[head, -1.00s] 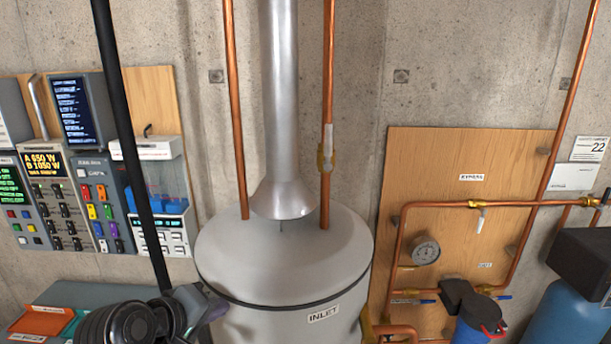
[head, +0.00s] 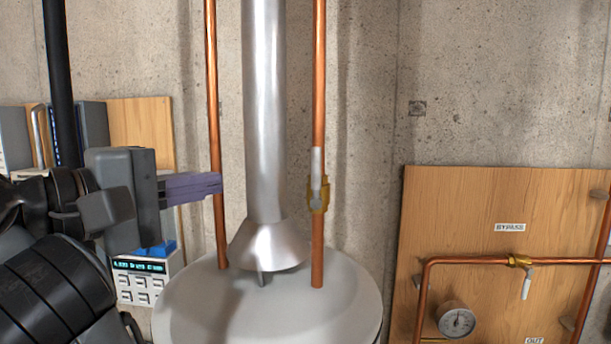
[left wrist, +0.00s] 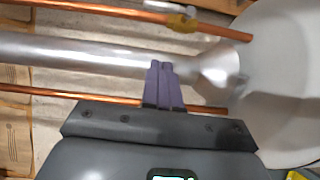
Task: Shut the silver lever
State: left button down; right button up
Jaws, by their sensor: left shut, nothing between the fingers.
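The silver lever (head: 316,165) sits on a brass valve (head: 318,196) on the vertical copper pipe right of the grey flue, above the tank. It points up, along the pipe. In the left wrist view the brass valve (left wrist: 182,22) and part of the lever (left wrist: 162,6) show at the top. My left gripper (head: 218,183) is shut and empty, with its purple fingers pointing right. It is level with the valve, by the left copper pipe, with the flue between it and the valve in the picture. In the wrist view its fingertips (left wrist: 161,66) overlap the flue's lower edge. My right gripper is out of view.
The grey flue (head: 265,110) and left copper pipe (head: 213,110) stand near my left gripper. The tank top (head: 300,310) is below. A wooden bypass board (head: 470,210) on the right carries a gauge (head: 457,318) and another small lever (head: 526,288).

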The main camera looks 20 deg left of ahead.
pick_arm(q)
jog(key=shift+s+d+r, duration=0.15)
jog(key=shift+s+r, duration=0.05)
jog(key=shift+r, duration=0.3)
jog(key=p, duration=0.2)
send_near(316, 176)
jog(key=w+a+r, duration=0.2)
jog(key=w+a, duration=0.1)
jog(key=w, duration=0.2)
jog(key=shift+w+d+f+p, duration=0.1)
jog(key=shift+w+d+p, duration=0.1)
jog(key=shift+w+d, duration=0.3)
jog(key=shift+w+d+f+p, duration=0.1)
jog(key=shift+w+d+p, duration=0.05)
jog(key=shift+d, duration=0.5)
jog(key=shift+w+d+p, duration=0.2)
jog(key=shift+w+d, duration=0.15)
jog(key=shift+d, duration=0.25)
